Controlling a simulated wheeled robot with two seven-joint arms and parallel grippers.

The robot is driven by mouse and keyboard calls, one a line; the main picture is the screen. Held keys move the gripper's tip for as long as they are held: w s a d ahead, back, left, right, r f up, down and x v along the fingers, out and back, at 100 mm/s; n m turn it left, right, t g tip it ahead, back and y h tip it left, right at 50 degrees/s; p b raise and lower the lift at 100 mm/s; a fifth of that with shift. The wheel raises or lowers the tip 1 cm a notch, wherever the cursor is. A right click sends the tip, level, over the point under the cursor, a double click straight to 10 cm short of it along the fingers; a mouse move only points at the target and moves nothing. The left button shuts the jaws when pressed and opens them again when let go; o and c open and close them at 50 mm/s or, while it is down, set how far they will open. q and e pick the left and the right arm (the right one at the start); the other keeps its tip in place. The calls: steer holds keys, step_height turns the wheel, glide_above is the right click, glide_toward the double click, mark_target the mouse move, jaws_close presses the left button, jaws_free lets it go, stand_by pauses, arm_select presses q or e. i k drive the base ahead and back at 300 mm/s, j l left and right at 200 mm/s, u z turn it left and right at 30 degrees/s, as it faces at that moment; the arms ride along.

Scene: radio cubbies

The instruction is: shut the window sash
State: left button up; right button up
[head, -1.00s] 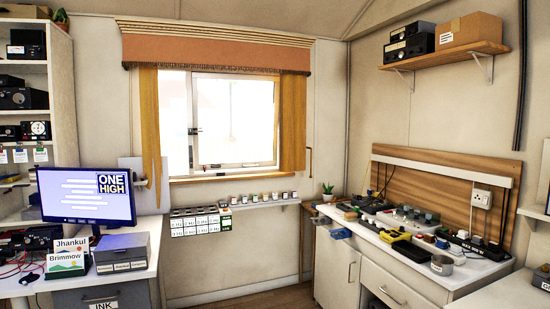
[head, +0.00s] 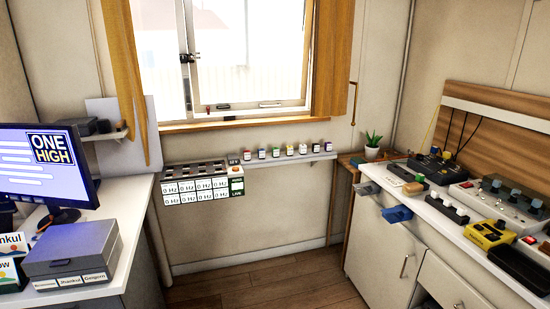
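The window sash (head: 191,85) is a pale framed pane in the window at the upper middle of the head view. Its left upright carries a dark latch handle (head: 187,58). A bright strip shows between this upright and the left side of the window opening, so the sash looks ajar. Its top is cut off by the picture edge. A stay bar with small dark fittings (head: 222,106) runs along the bottom of the window. The wooden sill (head: 240,122) lies below. Neither of my grippers is in view.
A desk with a monitor (head: 45,170) stands left, a cluttered counter (head: 420,205) right. Yellow curtains (head: 127,75) flank the window. Wooden floor (head: 265,275) between is clear.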

mark_target(252, 104)
steer(key=i, duration=0.85)
steer(key=i+l+u, duration=0.1)
steer(key=i, duration=0.75)
steer(key=i+l+u, duration=0.1)
steer(key=i, duration=0.8)
